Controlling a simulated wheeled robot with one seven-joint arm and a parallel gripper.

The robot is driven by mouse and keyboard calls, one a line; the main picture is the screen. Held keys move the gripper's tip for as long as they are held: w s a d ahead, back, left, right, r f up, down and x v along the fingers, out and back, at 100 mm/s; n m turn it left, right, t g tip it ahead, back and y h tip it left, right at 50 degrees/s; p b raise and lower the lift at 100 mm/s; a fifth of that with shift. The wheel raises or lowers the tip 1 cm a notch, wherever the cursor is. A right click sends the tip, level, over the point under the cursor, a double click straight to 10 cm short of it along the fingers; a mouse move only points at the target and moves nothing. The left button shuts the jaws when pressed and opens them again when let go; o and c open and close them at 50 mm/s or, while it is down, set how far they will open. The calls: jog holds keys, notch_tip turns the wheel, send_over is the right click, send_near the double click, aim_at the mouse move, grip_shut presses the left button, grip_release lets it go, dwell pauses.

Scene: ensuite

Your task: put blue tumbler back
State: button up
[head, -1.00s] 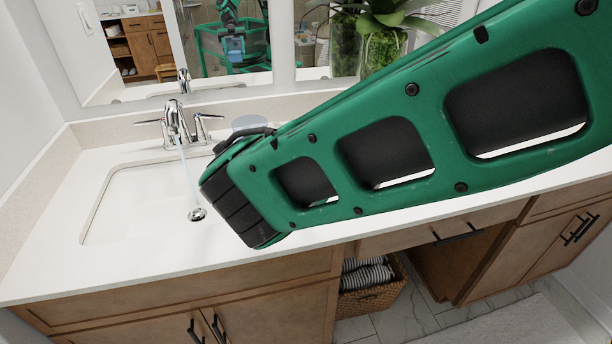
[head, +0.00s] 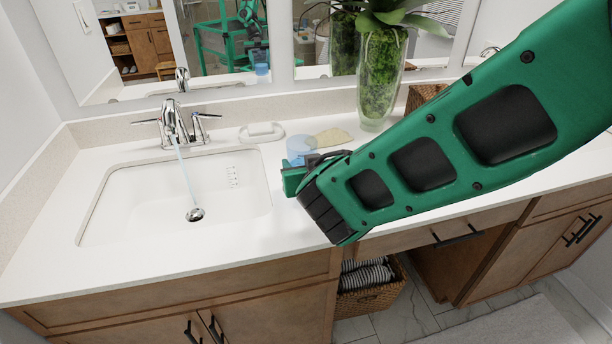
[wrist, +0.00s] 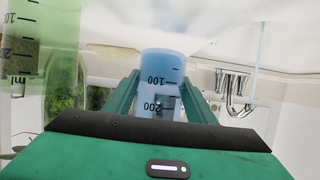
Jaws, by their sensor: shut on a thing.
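The blue tumbler (head: 299,148) is see-through with measuring marks. In the head view it shows just right of the basin, partly hidden by my gripper (head: 298,176). In the wrist view the blue tumbler (wrist: 163,85) stands between the two green fingers of my gripper (wrist: 163,100), which is shut on it. I cannot tell whether its base touches the counter. A green see-through tumbler (wrist: 40,55) with similar marks shows close by in the wrist view; in the head view it is hidden.
Water runs from the faucet (head: 172,122) into the basin (head: 130,205). A soap dish (head: 262,133) sits behind the basin's right corner. A yellowish cloth (head: 333,137) lies behind the tumbler. A tall glass plant vase (head: 381,80) and a wicker basket (head: 425,97) stand farther right.

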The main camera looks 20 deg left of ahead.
jog(key=shift+f, duration=1.8)
jog(key=shift+f, duration=0.1)
jog(key=o, duration=1)
jog(key=shift+o, duration=0.2)
jog(key=v, duration=1.2)
